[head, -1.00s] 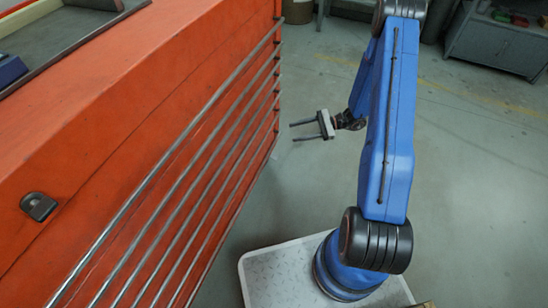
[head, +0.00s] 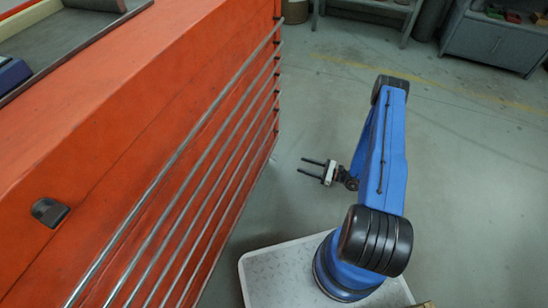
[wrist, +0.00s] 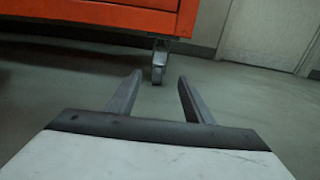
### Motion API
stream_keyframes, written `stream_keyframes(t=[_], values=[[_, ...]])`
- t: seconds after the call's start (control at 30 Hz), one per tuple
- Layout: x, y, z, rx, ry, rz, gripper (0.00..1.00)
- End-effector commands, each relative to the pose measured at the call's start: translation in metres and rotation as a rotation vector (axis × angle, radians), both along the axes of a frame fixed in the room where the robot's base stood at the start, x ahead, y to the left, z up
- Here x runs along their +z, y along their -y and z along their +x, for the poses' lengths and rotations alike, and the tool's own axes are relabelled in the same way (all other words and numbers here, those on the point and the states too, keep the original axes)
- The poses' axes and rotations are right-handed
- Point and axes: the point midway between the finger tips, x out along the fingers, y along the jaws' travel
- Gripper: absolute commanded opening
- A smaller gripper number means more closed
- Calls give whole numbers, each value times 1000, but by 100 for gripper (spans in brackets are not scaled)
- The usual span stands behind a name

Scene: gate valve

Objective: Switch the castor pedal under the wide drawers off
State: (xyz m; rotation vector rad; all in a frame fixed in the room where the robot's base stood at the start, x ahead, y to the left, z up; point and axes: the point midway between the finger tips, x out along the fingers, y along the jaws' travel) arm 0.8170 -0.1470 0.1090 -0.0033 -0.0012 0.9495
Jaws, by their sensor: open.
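The orange cabinet (head: 110,110) fills the left of the head view, with long silver rails across its wide drawers (head: 175,200). Its lower edge (wrist: 110,14) shows at the top of the wrist view. A castor (wrist: 160,62) stands under the cabinet corner in the wrist view, ahead of and between my fingertips. Its pedal is too small and dark to make out, so I cannot tell its position. My gripper (head: 312,168) is open and empty, low beside the cabinet's far end; its fingers (wrist: 158,85) point toward the castor without touching it.
Open grey floor (head: 470,170) lies to the right of the cabinet. A grey cabinet (head: 495,42) and a bench (head: 375,8) stand at the back. A dark box (head: 12,75) lies on the orange cabinet's top. A pale door (wrist: 265,35) shows behind the castor.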

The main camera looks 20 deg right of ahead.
Motion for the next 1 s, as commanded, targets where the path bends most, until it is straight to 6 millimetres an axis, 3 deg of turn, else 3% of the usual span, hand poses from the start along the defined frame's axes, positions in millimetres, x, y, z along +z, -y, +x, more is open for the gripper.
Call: stream_keyframes(t=[0.27, 1.0], values=[[-4, -13, 8, -5, -3, 3, 47], [-3, -103, 73, -3, -2, 2, 47]])
